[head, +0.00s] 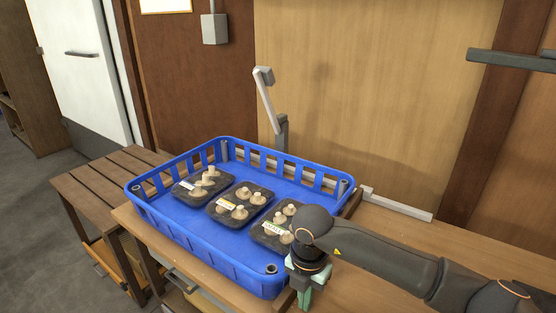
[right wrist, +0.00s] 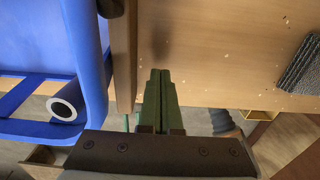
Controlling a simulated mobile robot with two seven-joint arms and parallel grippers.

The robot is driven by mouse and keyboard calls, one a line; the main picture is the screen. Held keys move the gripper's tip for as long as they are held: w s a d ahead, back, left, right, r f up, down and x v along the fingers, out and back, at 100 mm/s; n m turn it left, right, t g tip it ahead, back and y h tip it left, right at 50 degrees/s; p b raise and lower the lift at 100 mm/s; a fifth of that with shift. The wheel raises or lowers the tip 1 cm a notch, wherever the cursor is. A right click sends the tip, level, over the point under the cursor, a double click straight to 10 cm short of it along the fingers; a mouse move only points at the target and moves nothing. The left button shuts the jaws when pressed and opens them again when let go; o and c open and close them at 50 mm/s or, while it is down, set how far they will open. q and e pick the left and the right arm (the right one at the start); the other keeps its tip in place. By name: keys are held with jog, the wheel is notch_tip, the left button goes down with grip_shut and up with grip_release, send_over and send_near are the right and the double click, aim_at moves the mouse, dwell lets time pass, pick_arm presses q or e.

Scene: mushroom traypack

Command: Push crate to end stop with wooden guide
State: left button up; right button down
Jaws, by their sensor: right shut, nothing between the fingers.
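The blue crate (head: 205,235) stands on the wooden table and holds several mushrooms in three black trays. A dark wooden bar, which looks like the guide (right wrist: 124,55), runs along the crate's right side, and its far end shows in the head view (head: 352,203). My right gripper (head: 305,292) is at the crate's near right corner. In the right wrist view its green fingers (right wrist: 159,88) are shut and empty, just right of the bar; I cannot tell whether they touch it. The crate (right wrist: 88,45) is on the bar's other side. I cannot clearly identify the end stop. My left gripper is out of view.
A pale rail (head: 400,206) runs along the back of the table (head: 390,225). A grey post with a pale arm (head: 268,105) stands behind the crate. A slatted wooden bench (head: 95,190) is at the left. A dark rough pad (right wrist: 302,65) lies on the tabletop.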

notch_tip(320, 180, up, 4)
jog(key=shift+f+p, duration=0.25)
jog(key=shift+p, duration=0.65)
pick_arm(q)
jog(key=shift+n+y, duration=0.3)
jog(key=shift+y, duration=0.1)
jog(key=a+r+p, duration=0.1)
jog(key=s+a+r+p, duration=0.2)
jog(key=p, duration=0.1)
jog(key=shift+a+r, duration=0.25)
pick_arm(e)
notch_tip(320, 180, up, 6)
